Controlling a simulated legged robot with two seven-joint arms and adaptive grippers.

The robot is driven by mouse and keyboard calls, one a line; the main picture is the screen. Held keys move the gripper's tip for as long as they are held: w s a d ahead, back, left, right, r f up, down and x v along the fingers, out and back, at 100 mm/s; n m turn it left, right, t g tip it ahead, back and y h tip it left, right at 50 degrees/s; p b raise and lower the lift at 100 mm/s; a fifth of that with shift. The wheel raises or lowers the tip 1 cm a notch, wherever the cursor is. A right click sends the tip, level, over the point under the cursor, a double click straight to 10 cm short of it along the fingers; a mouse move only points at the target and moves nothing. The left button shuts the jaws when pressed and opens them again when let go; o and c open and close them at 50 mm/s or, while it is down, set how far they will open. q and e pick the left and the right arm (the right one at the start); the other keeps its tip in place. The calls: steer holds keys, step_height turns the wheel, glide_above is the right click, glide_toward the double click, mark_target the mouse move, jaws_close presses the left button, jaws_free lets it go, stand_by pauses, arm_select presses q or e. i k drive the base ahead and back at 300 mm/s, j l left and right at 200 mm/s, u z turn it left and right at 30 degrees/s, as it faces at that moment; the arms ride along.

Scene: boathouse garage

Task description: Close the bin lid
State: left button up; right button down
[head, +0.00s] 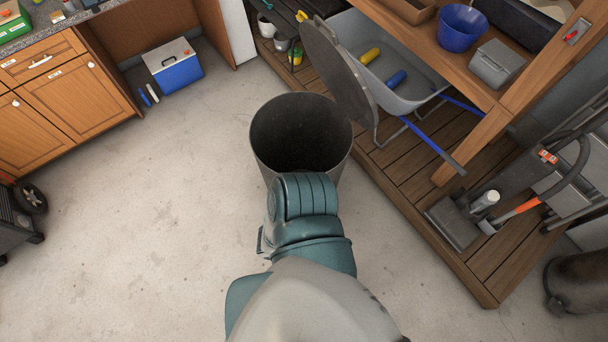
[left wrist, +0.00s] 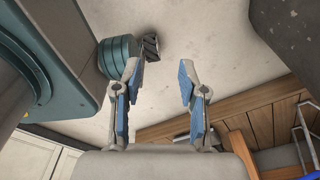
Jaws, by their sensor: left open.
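The bin (head: 272,155) is a dark grey round container standing upright on the floor, its mouth open and its inside dark. Its round grey lid (head: 338,80) stands steeply raised at the bin's right rim, clear of the mouth. My arm reaches up from the bottom of the head view and covers the bin's lower front; the gripper's fingers are hidden there. In the left wrist view my left gripper (left wrist: 187,72) is open, with blue pads apart and nothing between them. A dark surface at that view's upper right cannot be identified surely. My right gripper is not in view.
A wooden platform (head: 480,255) lies right of the bin, with a grey wheelbarrow (head: 425,90) close behind the lid. A blue cooler (head: 175,68) stands by the wooden cabinets (head: 75,110) at upper left. The floor left of the bin is clear.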

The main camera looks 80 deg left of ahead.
mark_target(336, 70)
steer(key=l+u, duration=0.2)
steer(key=u, duration=0.15)
steer(key=l+u, duration=0.2)
steer(key=u, duration=0.2)
steer(key=k, duration=0.05)
